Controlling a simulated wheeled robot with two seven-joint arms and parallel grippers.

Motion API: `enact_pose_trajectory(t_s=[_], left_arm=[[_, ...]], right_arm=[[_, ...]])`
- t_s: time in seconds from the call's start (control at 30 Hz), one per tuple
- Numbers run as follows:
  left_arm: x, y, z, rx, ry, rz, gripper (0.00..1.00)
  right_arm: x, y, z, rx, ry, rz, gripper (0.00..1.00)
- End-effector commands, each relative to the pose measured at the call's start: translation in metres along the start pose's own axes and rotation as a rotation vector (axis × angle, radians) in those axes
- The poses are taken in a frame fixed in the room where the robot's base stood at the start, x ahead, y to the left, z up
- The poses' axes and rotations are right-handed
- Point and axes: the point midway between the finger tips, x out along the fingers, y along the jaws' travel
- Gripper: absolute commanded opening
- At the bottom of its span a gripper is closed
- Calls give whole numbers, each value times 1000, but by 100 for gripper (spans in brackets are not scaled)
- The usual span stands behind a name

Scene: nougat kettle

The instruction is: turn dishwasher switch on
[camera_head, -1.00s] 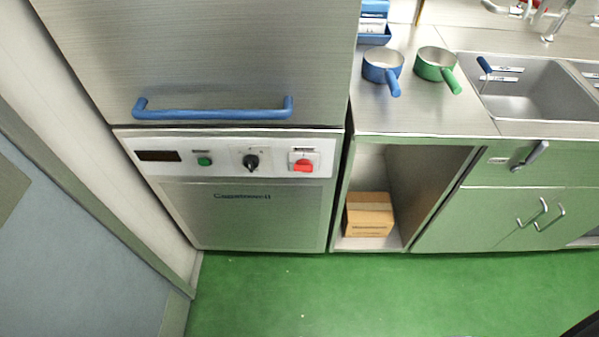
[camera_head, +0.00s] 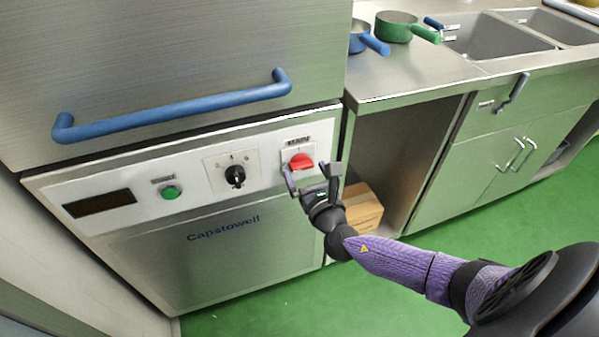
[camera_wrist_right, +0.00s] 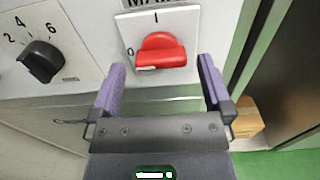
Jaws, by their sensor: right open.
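The dishwasher (camera_head: 160,255) has a white control panel with a red switch (camera_head: 301,161) at its right end. In the right wrist view the red switch (camera_wrist_right: 160,50) lies about level, on a white plate with a "0" mark at its left and an "I" mark above. My right gripper (camera_head: 314,170) is open, its purple-padded fingers just below the switch and to either side of it. In the right wrist view the fingers (camera_wrist_right: 160,78) have nothing between them; I cannot tell whether they touch the panel. My left gripper is not in view.
A black dial (camera_head: 235,175) and a green button (camera_head: 170,192) are left of the switch. A blue handle (camera_head: 175,108) juts out above the panel. An open cabinet with a cardboard box (camera_head: 362,208) is to the right. Blue and green pots stand on the counter (camera_head: 420,75).

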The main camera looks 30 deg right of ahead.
Motion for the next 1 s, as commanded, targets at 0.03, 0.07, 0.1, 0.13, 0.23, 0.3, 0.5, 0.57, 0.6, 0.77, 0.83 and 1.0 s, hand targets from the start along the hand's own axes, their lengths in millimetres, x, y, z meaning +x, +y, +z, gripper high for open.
enact_pose_trajectory(t_s=[0.03, 0.07, 0.1, 0.13, 0.23, 0.3, 0.5, 0.57, 0.6, 0.77, 0.83, 1.0], left_arm=[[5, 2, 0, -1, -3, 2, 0], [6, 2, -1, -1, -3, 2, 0], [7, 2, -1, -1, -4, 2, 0], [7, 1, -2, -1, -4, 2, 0], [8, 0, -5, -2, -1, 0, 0], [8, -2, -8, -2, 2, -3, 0], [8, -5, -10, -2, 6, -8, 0], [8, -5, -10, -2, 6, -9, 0], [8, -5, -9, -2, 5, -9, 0], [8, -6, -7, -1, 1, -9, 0], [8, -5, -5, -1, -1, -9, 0], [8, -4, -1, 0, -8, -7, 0]], right_arm=[[7, 0, -3, 0, 0, 0, 100], [10, 0, -3, 0, 0, 0, 100], [14, 0, -2, 0, 0, -1, 100], [17, 0, -2, 0, 1, -1, 100], [21, 0, -1, 2, 2, 0, 100], [22, 0, -1, 2, 2, 0, 100], [22, 0, 0, 2, 3, 0, 92], [22, 0, 0, 2, 3, 0, 79], [22, 0, 0, 2, 3, 0, 70], [21, 0, -1, 2, 3, 0, 36], [21, 0, -1, 2, 3, 0, 22], [21, 0, -1, 9, 3, 0, 18]])
